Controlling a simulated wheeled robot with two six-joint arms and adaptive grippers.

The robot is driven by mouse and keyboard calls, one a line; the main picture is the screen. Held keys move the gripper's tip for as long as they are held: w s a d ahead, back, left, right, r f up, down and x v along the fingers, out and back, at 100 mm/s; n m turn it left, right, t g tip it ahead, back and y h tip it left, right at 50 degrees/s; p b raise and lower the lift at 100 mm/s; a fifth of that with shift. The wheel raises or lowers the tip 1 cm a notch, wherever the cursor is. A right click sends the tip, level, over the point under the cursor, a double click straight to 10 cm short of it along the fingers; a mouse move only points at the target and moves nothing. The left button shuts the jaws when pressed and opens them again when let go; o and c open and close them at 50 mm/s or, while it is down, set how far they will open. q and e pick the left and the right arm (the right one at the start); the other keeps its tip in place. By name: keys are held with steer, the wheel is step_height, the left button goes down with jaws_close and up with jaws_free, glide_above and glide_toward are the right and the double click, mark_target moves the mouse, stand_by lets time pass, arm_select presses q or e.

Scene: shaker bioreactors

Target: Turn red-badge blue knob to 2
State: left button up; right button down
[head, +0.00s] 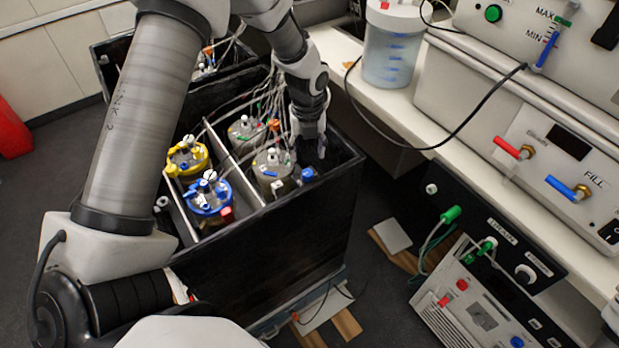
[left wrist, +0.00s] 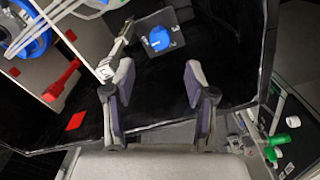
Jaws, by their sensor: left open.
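A small blue knob (head: 308,174) sits in the right part of the black crate, close beside my left gripper (head: 310,158). My right gripper is out of view.
The black crate (head: 265,250) holds several vessels, including yellow-collared (head: 187,157) and blue-collared (head: 209,193) ones, with many thin tubes above. A red valve (left wrist: 64,80) and a white fitting (left wrist: 115,52) stand left of my fingers. A bench with devices (head: 540,150) is at right.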

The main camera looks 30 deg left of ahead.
mark_target(308, 173)
arm_select(q)
steer(key=shift+w+f, duration=0.1)
steer(key=shift+f, duration=0.4)
step_height(308, 173, down, 7)
steer(key=shift+r+p, duration=0.1)
steer(key=shift+p, duration=0.35)
jaws_close()
